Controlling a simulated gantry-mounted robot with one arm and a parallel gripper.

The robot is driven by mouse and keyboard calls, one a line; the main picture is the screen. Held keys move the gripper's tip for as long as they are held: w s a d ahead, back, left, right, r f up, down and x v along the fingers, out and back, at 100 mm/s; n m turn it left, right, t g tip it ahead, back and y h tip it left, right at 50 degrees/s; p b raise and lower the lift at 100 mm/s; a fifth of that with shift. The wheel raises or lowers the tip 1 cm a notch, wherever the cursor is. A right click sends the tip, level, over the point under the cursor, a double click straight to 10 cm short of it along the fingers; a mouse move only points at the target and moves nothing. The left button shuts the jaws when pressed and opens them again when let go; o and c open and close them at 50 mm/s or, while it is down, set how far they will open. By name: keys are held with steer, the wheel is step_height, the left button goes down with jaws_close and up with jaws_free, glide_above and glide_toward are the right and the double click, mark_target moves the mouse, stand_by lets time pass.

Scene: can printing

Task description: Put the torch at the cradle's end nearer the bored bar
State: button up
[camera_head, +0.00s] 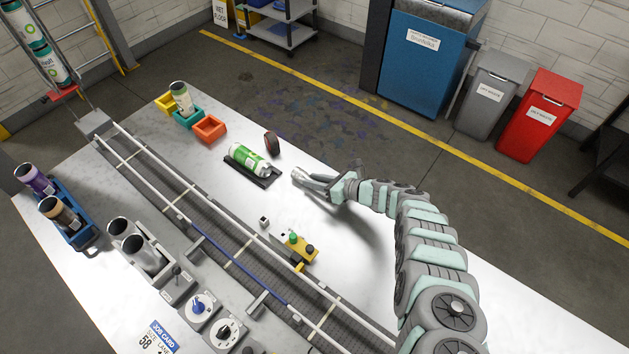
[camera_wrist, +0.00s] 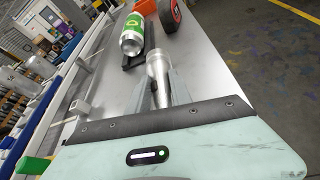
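The torch (camera_wrist: 157,68) is a silver cylinder with a wider head, held between the two fingers of my gripper (camera_wrist: 165,95) in the wrist view. In the head view my gripper (camera_head: 318,183) is right of the black cradle (camera_head: 239,169), and the torch's silver end (camera_head: 299,174) points left toward it, apart from it. A green and white can (camera_head: 246,158) lies in the cradle; it also shows in the wrist view (camera_wrist: 133,38), ahead and left of the torch. I cannot tell which thing is the bored bar.
A dark round thing with red (camera_head: 271,142) stands behind the cradle. Orange (camera_head: 209,129) and teal (camera_head: 188,118) bins stand farther back. A yellow control box (camera_head: 300,250) is in front, beside the conveyor (camera_head: 215,235). The white table right of the cradle is mostly clear.

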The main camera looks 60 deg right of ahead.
steer(key=o, duration=0.5)
steer(key=shift+c, duration=0.2)
steer(key=shift+r, duration=0.15)
steer(key=p+v, duration=0.2)
steer(key=v, duration=0.9)
steer(key=shift+s+r+p, duration=0.1)
steer(key=shift+s+p, duration=0.2)
steer(key=shift+p, duration=0.05)
steer(key=shift+s, duration=0.15)
steer(key=shift+r, duration=0.1)
